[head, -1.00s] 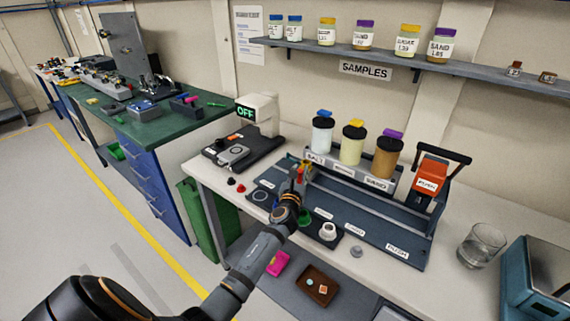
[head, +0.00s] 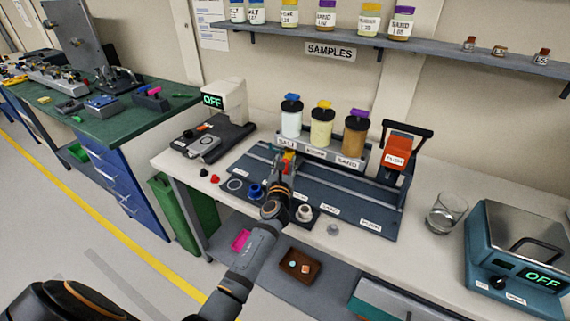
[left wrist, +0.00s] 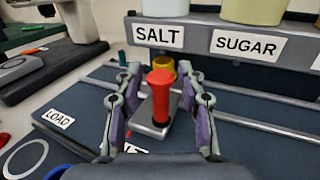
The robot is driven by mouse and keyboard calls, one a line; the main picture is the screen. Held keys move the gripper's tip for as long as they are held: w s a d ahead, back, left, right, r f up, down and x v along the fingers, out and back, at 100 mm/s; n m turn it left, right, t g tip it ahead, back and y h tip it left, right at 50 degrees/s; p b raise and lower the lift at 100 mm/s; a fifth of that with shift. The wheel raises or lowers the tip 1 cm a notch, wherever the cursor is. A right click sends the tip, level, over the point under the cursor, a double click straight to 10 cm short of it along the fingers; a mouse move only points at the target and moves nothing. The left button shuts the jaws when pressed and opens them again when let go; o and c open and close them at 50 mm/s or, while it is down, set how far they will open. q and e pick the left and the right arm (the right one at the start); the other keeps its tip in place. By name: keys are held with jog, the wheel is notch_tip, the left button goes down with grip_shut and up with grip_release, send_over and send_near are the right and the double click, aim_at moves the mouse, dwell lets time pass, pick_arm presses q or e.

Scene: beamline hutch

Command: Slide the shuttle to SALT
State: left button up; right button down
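The shuttle is a small grey plate (left wrist: 150,126) with an upright red handle (left wrist: 161,98) and a yellow cup (left wrist: 164,66) behind it. It sits on the rails just below the SALT sign (left wrist: 158,36), near a floor label that is partly hidden. My left gripper (left wrist: 160,88) has its fingers on both sides of the red handle, with visible gaps. In the head view my left gripper (head: 284,168) is over the dark rail bed (head: 335,192), in front of the salt jar (head: 291,122). My right gripper is not in view.
A LOAD label (left wrist: 58,118) lies left of the shuttle. Jars over SUGAR and SAND (head: 355,137) stand to the right, then a red PUSH lever (head: 396,156). A glass (head: 446,213) and a scale (head: 520,250) are farther right.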

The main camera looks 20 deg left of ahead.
pick_arm(q)
jog(key=v, duration=1.2)
